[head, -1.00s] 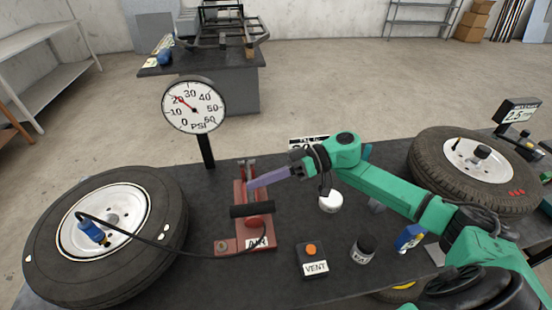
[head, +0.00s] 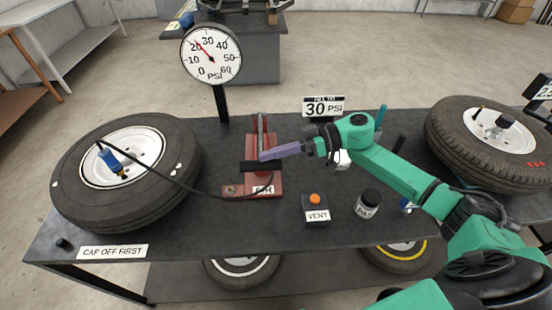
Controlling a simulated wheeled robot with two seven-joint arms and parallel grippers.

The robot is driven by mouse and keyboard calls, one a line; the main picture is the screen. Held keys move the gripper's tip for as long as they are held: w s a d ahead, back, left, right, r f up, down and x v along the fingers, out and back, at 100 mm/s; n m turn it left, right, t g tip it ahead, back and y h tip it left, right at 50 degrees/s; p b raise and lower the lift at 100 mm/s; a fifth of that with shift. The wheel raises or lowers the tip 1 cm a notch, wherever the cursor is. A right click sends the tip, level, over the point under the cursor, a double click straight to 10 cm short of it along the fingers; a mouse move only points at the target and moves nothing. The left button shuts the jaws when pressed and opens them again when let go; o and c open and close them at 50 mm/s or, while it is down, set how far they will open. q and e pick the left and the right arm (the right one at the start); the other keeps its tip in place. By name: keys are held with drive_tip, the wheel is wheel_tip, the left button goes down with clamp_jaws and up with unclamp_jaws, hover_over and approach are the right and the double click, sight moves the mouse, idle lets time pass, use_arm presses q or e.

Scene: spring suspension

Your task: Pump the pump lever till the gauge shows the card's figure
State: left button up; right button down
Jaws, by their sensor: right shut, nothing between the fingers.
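The red pump (head: 270,187) stands on the dark bench, labelled AIR at its front. Its lever ends in a black crossbar handle (head: 250,166) low over the pump body. My right gripper (head: 264,156), with purple fingers, is shut and empty just above the handle's right part; I cannot tell whether it touches. The round gauge (head: 225,68) stands on a post behind; its red needle points a little past 20. The card (head: 323,108) behind the pump reads 30 PSI. A hose runs from the pump to a blue fitting (head: 109,160) on the left tyre's wheel. My left gripper is out of view.
The left tyre (head: 180,150) lies flat on the bench. Another tyre (head: 450,140) lies at the right. A CAP OFF FIRST label (head: 112,252) is at the front edge.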

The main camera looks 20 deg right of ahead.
sight(282, 161)
drive_tip(key=shift+n, duration=0.5)
drive_tip(key=f, duration=0.1)
drive_tip(key=s+f+b, duration=0.1)
drive_tip(key=f, duration=0.2)
drive_tip(key=shift+s+a+f, duration=0.15)
drive_tip(key=shift+s+f, duration=0.15)
drive_tip(key=r+p, duration=0.1)
drive_tip(key=w+d+r+p, duration=0.1)
drive_tip(key=p, duration=0.1)
drive_tip(key=shift+w, duration=0.3)
drive_tip(key=shift+s+d+f+b, duration=0.1)
drive_tip(key=shift+s+d+b, duration=0.15)
drive_tip(key=shift+d+b, duration=0.5)
use_arm(q)
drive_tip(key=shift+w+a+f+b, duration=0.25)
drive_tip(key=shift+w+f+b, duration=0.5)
drive_tip(key=shift+b, duration=0.25)
use_arm(e)
drive_tip(key=r+v, duration=0.1)
drive_tip(key=v, duration=0.6)
drive_tip(key=shift+d, duration=0.25)
drive_tip(key=shift+r, duration=0.1)
